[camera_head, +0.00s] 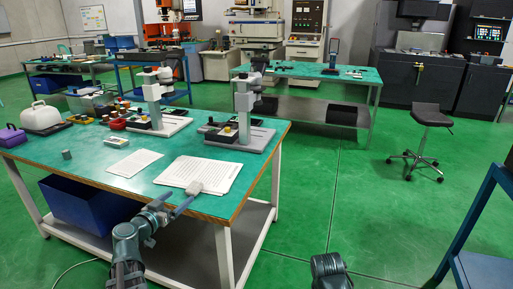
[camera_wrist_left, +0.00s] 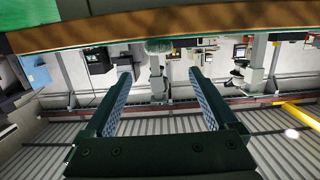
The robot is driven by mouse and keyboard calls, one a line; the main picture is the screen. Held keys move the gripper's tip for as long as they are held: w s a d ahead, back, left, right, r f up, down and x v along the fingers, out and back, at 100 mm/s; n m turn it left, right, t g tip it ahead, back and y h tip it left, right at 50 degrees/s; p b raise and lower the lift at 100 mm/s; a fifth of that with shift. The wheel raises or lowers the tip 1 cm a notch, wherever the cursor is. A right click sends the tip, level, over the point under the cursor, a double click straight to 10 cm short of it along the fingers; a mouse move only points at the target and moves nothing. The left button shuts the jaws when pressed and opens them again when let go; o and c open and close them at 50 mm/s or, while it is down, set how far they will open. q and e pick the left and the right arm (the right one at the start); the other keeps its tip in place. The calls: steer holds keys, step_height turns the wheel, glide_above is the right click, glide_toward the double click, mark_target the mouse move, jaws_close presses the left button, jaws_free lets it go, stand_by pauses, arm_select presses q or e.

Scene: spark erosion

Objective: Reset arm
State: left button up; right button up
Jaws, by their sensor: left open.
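My left gripper (camera_head: 180,198) is at the front edge of the green-topped table (camera_head: 90,170), near the printed sheets, in the head view. In the left wrist view my left gripper (camera_wrist_left: 160,75) is open, with its two fingers apart and nothing held between them. The wooden table edge (camera_wrist_left: 180,20) crosses the top of that view. A part of my right arm shows at the bottom of the head view; its gripper is not visible.
White printed sheets (camera_head: 200,175) lie near the table's front right corner. Two microscope-like stands (camera_head: 243,115) (camera_head: 154,95) stand behind them. A blue bin (camera_head: 85,203) is under the table. A black stool (camera_head: 432,115) stands on open green floor; a blue frame (camera_head: 480,215) is at right.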

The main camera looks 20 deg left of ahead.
mark_target(194, 185)
arm_select(q)
steer(key=w, duration=0.3)
steer(key=w+f+b, duration=0.1)
steer(key=w, duration=0.6)
steer(key=shift+d+f, duration=0.3)
steer(key=shift+d, duration=0.05)
steer(key=shift+w+d+f+b, duration=0.1)
steer(key=shift+w+f+b, duration=0.15)
steer(key=shift+f+b, duration=0.25)
steer(key=shift+r, duration=0.3)
steer(key=shift+f, duration=0.15)
